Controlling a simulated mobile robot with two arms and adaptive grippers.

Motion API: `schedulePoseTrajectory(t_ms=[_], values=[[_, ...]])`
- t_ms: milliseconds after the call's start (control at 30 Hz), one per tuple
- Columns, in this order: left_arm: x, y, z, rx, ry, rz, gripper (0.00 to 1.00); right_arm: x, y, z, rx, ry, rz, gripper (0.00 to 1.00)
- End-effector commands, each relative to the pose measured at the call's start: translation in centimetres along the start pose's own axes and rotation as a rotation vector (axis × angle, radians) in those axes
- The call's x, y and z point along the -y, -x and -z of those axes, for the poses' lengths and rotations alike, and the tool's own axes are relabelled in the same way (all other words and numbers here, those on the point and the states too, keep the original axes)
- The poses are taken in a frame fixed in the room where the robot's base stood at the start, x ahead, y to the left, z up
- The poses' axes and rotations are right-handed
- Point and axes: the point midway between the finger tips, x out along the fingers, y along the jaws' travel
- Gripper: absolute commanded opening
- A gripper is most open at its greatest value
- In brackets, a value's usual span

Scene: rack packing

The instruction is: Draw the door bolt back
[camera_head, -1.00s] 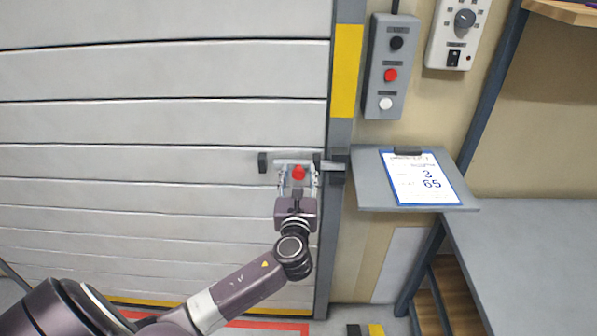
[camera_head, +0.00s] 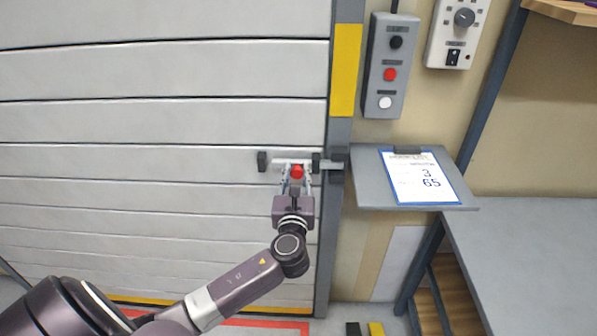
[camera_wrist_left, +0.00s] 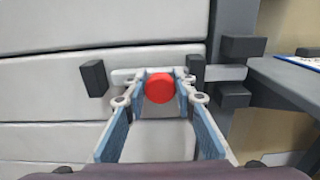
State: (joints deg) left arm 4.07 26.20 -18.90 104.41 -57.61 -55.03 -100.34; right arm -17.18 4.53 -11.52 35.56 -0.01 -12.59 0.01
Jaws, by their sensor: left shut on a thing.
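The door bolt is a light grey bar (camera_head: 330,164) with a red knob (camera_head: 297,171), mounted on the white slatted door (camera_head: 160,120). The bar lies level through dark brackets, and its right end reaches the dark keeper (camera_head: 338,158) on the door frame. My left gripper (camera_head: 297,174) is shut on the red knob from the front. In the left wrist view the knob (camera_wrist_left: 159,88) sits between the two fingertips, and the bar (camera_wrist_left: 226,72) still runs right to the keeper (camera_wrist_left: 238,94). My right gripper is not in view.
Right of the frame is a small grey shelf (camera_head: 365,185) with a clipboard (camera_head: 420,178). Above it hangs a grey button box (camera_head: 390,60). A grey table (camera_head: 530,240) stands at the right. The door face left of the bolt is clear.

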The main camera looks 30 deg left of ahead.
Motion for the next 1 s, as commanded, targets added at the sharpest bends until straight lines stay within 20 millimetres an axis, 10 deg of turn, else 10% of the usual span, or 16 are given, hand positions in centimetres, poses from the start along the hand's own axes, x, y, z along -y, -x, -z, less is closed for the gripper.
schedulePoseTrajectory(t_ms=[233, 567, 600, 733, 1000], values=[[-4.7, 0.0, -0.1, -0.004, -0.007, -0.008, 0.00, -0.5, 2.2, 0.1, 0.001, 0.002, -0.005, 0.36], [-5.2, 0.0, 0.1, -0.002, -0.002, -0.005, 0.00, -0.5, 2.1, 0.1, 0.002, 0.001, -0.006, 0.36], [-5.2, 0.0, 0.1, -0.002, -0.002, -0.005, 0.26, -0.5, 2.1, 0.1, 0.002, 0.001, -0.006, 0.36], [-5.2, 0.0, 0.0, -0.002, -0.002, -0.004, 0.40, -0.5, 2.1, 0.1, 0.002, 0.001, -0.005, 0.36], [-5.2, 0.0, 0.0, -0.002, -0.002, -0.004, 0.41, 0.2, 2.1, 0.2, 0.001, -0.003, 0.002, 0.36]])
